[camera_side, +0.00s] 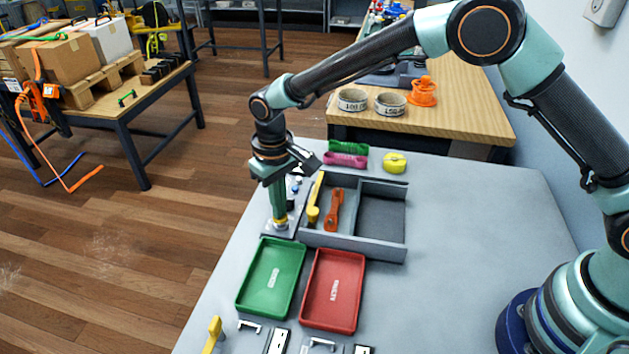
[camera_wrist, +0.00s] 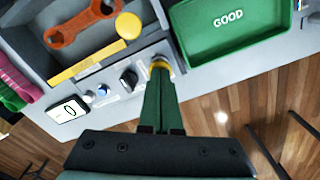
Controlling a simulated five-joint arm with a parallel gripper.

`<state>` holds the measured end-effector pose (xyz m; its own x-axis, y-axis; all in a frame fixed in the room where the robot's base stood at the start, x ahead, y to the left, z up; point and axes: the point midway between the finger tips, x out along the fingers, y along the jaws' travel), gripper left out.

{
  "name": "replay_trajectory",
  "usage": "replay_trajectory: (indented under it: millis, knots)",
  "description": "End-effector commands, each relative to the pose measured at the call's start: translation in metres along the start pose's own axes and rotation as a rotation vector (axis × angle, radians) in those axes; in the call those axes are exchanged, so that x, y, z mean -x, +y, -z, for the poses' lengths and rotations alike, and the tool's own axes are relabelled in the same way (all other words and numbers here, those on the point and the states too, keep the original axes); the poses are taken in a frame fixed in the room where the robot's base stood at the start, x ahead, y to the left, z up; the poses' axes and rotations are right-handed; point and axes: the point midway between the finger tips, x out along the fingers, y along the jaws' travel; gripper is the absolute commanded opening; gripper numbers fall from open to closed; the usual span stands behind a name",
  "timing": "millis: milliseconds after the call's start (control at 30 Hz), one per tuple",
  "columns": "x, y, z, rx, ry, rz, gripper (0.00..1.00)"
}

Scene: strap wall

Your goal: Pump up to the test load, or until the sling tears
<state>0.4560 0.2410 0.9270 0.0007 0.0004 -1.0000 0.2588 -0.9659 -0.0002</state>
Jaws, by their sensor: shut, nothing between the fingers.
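My gripper (camera_wrist: 160,66) points down with its green fingers together and empty. In the side view it (camera_side: 280,222) is over a small control panel (camera_side: 270,229) at the table's left edge. Its tips meet a yellow-ringed part of the panel (camera_wrist: 161,60); they hide its middle, and I cannot tell if they press it. The panel also carries a display (camera_wrist: 70,107) reading 0, a blue button (camera_wrist: 102,90) and a black knob (camera_wrist: 128,79). A yellow bar (camera_wrist: 88,63) and round yellow knob (camera_wrist: 128,25) are beside it. No stretched sling is visible.
A grey tray (camera_side: 356,246) holds an orange wrench (camera_side: 334,210). A green GOOD tray (camera_side: 270,278) and a red tray (camera_side: 333,290) lie nearer. Pink (camera_side: 345,160) and green (camera_side: 348,147) rolls and a yellow roll (camera_side: 394,163) are behind. The table's right side is clear.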

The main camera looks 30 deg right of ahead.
Motion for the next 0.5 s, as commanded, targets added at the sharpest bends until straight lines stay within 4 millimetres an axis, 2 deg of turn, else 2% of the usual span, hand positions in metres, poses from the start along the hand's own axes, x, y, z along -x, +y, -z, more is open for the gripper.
replay_trajectory:
  millis: [167, 500]
  knots:
    - [-0.0068, 0.0001, -0.0004, 0.0, -0.002, 0.0, 0.0]
    - [-0.003, 0.0, -0.0002, 0.0, -0.001, 0.0, 0.0]
